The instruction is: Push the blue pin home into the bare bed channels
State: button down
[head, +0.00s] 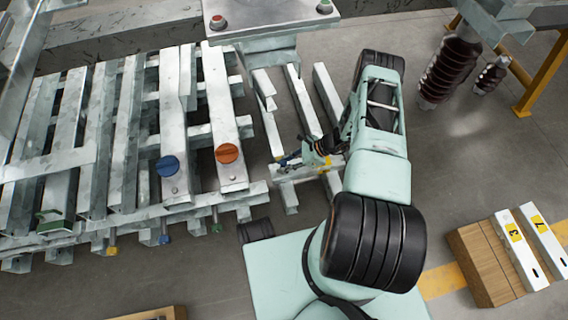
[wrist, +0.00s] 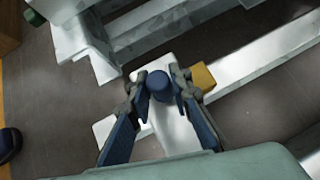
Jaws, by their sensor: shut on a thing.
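The blue pin (wrist: 160,84) shows its round blue end between my fingertips in the wrist view. My gripper (wrist: 160,92) is shut on it, with one finger on each side. In the head view my gripper (head: 299,158) is low at the near end of the bare bed channels (head: 302,100), just right of the frame rack. A pale metal piece (wrist: 176,130) lies under the pin in the wrist view. The pin's lower part is hidden, so I cannot tell how deep it sits.
A yellow block (wrist: 203,77) is close beside the right finger. Left stand frames with a blue knob (head: 167,166) and an orange knob (head: 229,153). A button panel (head: 270,18) overhangs the channels. Brown insulators (head: 450,70) stand at the back right. Floor on the right is partly clear.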

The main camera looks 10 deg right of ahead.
jog(key=shift+f, duration=0.5)
jog(key=c, duration=1.7)
grip_release()
jog(key=shift+d, duration=0.1)
jog(key=v, duration=1.2)
jog(key=shift+r, duration=0.1)
